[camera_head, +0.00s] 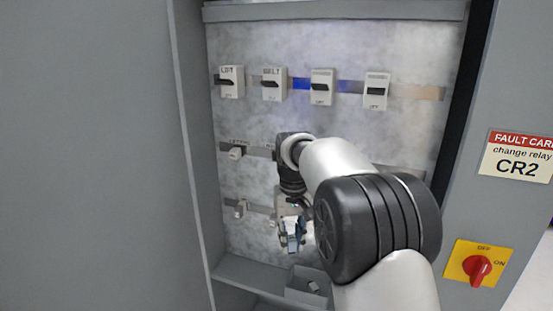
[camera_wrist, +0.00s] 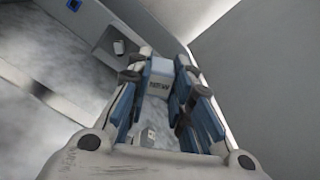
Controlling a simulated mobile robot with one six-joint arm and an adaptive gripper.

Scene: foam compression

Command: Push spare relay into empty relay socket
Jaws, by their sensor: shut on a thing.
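My gripper (camera_head: 291,236) hangs low in front of the cabinet's back panel in the head view. The relay is hard to make out in the head view. I cannot pick out the empty socket; my arm hides much of both rails.
Several white switches sit on the top rail, the leftmost one (camera_head: 231,82) included. A small open bin (camera_head: 306,298) on the cabinet floor holds a grey piece. A fault card (camera_head: 517,156) reading CR2 and a red rotary switch (camera_head: 478,268) are on the right. The left wall is close.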

